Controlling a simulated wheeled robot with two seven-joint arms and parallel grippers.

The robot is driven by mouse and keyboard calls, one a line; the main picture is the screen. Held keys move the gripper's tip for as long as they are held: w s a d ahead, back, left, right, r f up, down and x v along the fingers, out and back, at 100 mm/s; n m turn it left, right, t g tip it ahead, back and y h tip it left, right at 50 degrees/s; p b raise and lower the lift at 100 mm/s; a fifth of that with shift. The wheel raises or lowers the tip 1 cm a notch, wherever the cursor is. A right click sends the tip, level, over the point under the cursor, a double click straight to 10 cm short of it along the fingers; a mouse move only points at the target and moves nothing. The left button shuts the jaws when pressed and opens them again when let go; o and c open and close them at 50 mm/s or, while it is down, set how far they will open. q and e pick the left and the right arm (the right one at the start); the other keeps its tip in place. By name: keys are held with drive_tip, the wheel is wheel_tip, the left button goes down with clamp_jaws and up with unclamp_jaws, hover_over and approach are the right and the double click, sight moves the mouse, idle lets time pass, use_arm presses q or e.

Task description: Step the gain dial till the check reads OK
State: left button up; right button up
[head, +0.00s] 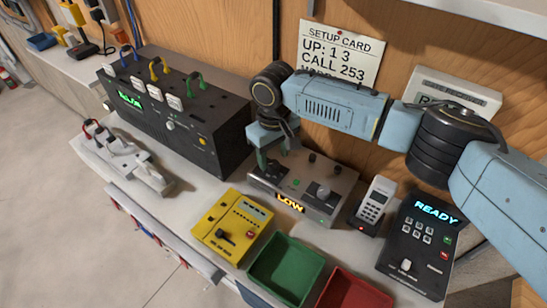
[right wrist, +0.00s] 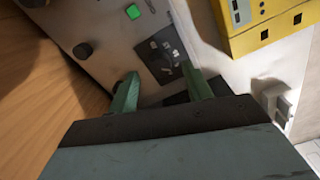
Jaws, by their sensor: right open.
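A grey control box (head: 339,174) with an orange display (head: 290,203) reading LOW stands on the bench in the head view. My right gripper (head: 273,163) is over its left end. A lit green button (right wrist: 132,12) and a black knob (right wrist: 82,50) are on the same panel. In the head view the dial is hidden by my gripper. My left gripper is out of view.
A yellow box (head: 222,230), a green tray (head: 272,271) and a red tray (head: 352,292) stand in front. A cordless phone (head: 374,202) and a black keypad unit (head: 407,252) reading READY are to the right. A large black unit (head: 200,123) is left; a setup card (head: 340,60) hangs behind.

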sight(274, 166)
drive_tip(key=shift+f, duration=1.15)
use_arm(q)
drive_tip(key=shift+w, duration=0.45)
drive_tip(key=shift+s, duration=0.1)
use_arm(e)
drive_tip(key=shift+c, duration=0.9)
drive_tip(key=c, duration=0.8)
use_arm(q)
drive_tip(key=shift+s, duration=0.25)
